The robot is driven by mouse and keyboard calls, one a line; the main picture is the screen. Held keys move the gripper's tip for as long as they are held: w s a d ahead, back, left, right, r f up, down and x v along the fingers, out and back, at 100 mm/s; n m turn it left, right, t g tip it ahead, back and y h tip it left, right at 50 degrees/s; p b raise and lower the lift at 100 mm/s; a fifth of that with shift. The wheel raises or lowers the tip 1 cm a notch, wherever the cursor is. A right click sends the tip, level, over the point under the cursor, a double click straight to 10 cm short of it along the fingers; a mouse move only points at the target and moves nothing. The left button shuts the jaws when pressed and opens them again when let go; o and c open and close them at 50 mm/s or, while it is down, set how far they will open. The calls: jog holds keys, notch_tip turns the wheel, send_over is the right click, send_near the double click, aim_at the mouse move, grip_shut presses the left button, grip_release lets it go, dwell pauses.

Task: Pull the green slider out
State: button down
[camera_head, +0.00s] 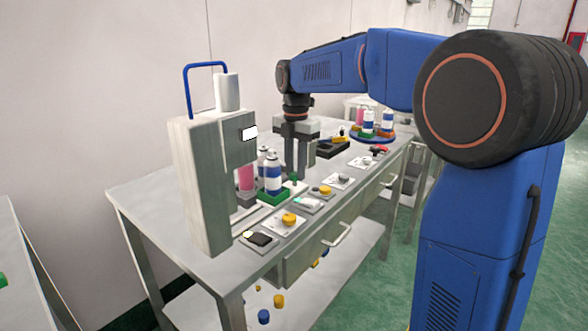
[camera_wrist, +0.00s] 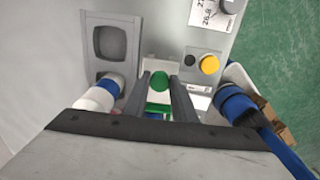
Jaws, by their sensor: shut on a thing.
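A blue and white can (camera_head: 272,172) stands close to the fingers. The machine and cans hide part of the slider.
Several small plates with parts line the bench's front edge, among them a yellow knob (camera_head: 289,219). A black tray (camera_head: 333,147) and a blue round stand (camera_head: 374,137) with cans lie farther back. The wall is behind the bench.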

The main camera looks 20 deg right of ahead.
jog(key=c, duration=1.5)
grip_release()
jog(key=shift+w+d, duration=0.2)
jog(key=shift+d, duration=0.05)
jog(key=shift+o, duration=0.2)
notch_tip(320, 180, up, 17)
jog(key=shift+r, duration=0.2)
jog(key=shift+s, duration=0.1)
jog(key=s+d+f+m+t, duration=0.2)
jog(key=s+d+f+m, duration=0.1)
jog(key=s+f+m, duration=0.9)
jog(key=s+d+f+m+t, duration=0.2)
jog(key=s+d+f+m, duration=0.1)
jog(key=s+f+m, duration=1)
jog(key=s+f, duration=0.4)
jog(key=s, duration=0.5)
jog(key=shift+s+d+t, duration=0.4)
